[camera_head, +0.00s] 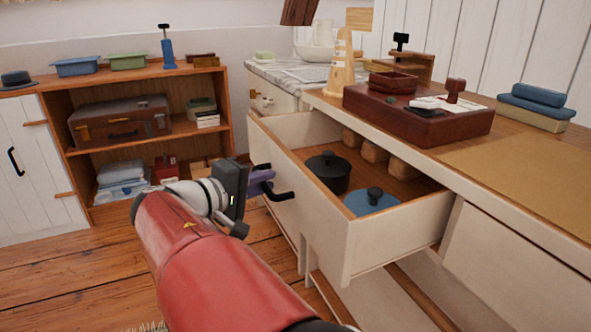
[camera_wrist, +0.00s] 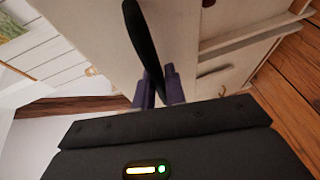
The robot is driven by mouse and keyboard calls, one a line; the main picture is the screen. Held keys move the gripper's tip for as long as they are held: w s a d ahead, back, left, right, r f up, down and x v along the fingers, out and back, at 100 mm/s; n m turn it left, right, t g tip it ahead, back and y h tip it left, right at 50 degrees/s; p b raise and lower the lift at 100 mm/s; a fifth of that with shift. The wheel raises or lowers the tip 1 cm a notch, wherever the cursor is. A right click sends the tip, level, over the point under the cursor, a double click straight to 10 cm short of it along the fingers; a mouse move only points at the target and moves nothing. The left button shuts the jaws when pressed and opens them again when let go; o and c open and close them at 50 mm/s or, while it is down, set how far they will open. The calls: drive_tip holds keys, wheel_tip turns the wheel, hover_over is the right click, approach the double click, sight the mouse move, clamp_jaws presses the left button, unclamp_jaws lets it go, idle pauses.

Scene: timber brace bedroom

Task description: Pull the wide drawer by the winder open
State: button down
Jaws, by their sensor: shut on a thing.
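The wide drawer (camera_head: 377,235) is cream with a wooden inside, and it stands well out from the cabinet under the wooden counter. A black lidded pot (camera_head: 328,171), a blue lid with a black knob (camera_head: 371,201) and several wooden blocks are in it. My gripper (camera_head: 264,185) is at the drawer's front, shut on the black handle (camera_head: 281,196). In the wrist view the purple fingers (camera_wrist: 160,88) close around the dark handle bar (camera_wrist: 143,45). The winder is not clearly identifiable; a blue upright tool with a black top (camera_head: 167,47) stands on the far shelf.
A dark red case (camera_head: 418,115) and blue-and-cream boxes (camera_head: 535,105) sit on the counter. A wooden shelf unit (camera_head: 142,143) and a white cupboard (camera_head: 30,165) stand at the left. Plank floor (camera_head: 60,275) is clear at lower left.

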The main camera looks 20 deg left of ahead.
drive_tip(key=s+a+p, duration=0.1)
drive_tip(key=s+a, duration=0.3)
drive_tip(key=s, duration=0.1)
drive_tip(key=shift+a+f, duration=0.1)
idle(0.3)
drive_tip(key=c, duration=1.5)
unclamp_jaws()
drive_tip(key=shift+o, duration=0.2)
drive_tip(key=p+v, duration=0.1)
drive_tip(key=v, duration=0.6)
drive_tip(key=shift+s, duration=0.4)
